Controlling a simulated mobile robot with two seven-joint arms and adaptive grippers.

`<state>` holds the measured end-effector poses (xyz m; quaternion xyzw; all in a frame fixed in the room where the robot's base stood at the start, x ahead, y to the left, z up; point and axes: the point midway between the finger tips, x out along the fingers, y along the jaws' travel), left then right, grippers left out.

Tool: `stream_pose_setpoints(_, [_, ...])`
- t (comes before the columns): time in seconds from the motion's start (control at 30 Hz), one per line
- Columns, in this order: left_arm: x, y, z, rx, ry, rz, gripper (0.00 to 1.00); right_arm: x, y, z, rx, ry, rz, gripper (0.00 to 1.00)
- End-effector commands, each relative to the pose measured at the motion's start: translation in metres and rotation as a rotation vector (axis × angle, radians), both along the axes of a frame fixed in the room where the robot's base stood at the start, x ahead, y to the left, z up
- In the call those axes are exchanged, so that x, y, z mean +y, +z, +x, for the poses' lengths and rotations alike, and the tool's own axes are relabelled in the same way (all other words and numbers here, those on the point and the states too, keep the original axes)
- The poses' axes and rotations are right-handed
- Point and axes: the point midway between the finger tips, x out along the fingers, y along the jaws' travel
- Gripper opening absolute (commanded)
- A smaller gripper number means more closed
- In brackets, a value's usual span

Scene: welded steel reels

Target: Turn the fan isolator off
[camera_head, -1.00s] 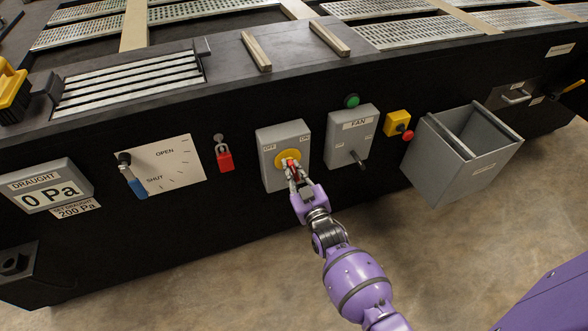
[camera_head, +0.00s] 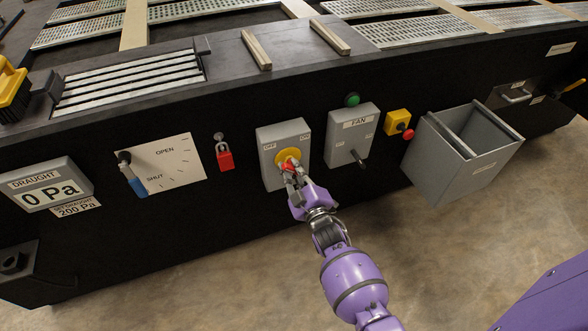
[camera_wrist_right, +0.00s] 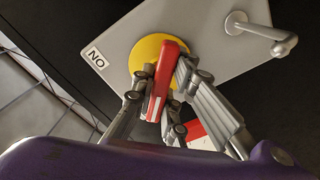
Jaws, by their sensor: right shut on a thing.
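The fan isolator is a grey box (camera_head: 270,172) on the black front panel, with OFF at its upper left and ON at its upper right. It has a yellow disc (camera_head: 287,154) with a red handle (camera_head: 288,167) on it. My right gripper (camera_head: 290,170) is shut on the red handle. In the right wrist view, the fingers (camera_wrist_right: 165,95) lie on both sides of the red handle (camera_wrist_right: 170,62), in front of the yellow disc (camera_wrist_right: 146,50). The ON label (camera_wrist_right: 95,57) appears upside down there. The fingers partly hide the handle. My left gripper is not in view.
A red padlock (camera_head: 225,160) hangs left of the isolator. The FAN box (camera_head: 345,135) with a lever stands close on the right, then a yellow box (camera_head: 396,122) with a red button and a grey bin (camera_head: 440,160). A blue-handled lever (camera_head: 137,186) is farther left.

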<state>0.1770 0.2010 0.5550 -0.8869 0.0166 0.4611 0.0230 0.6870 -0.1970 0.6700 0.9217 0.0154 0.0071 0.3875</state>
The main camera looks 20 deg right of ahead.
Motion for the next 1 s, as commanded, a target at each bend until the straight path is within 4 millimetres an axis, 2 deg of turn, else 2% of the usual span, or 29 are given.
stream_pose_setpoints(0.37, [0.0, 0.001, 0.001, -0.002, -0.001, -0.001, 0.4, 0.001, -0.002, -0.001, 0.005, 0.002, -0.007, 0.0])
stream_pose_setpoints(0.4, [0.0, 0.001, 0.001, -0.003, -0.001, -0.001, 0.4, 0.001, -0.002, -0.001, 0.005, 0.002, -0.007, 0.18])
stream_pose_setpoints(0.5, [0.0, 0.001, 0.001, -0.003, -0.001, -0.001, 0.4, 0.001, -0.002, -0.001, 0.004, 0.001, -0.006, 0.31])
stream_pose_setpoints(0.83, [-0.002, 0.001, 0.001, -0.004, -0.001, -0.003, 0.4, 0.0, -0.001, -0.002, 0.002, 0.001, -0.005, 0.31])
stream_pose_setpoints(1.0, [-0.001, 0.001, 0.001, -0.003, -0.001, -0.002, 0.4, -0.001, -0.002, -0.021, 0.004, 0.0, -0.005, 0.31])
